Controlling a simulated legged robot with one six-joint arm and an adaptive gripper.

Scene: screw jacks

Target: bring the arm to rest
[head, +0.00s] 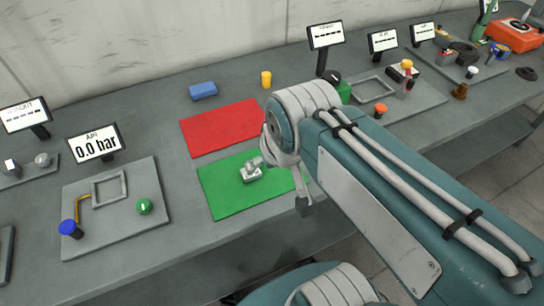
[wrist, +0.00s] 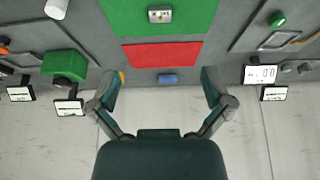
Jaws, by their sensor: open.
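My gripper (wrist: 161,74) is open and empty in the wrist view, its two dark green fingers spread wide apart. In the head view my teal arm reaches in from the lower right over the bench, and its bulk hides most of the gripper. A small light grey screw jack (head: 250,172) sits on the green mat (head: 226,204); it also shows in the wrist view (wrist: 160,16), apart from the fingers. A red mat (head: 218,127) lies behind the green one and is empty.
The grey bench (head: 160,115) carries a blue block (head: 203,90), a yellow cylinder (head: 266,78) and a panel (head: 112,215) with blue and green knobs. Small displays (head: 96,144) stand along the back near the wall. More panels and tools stand at the right.

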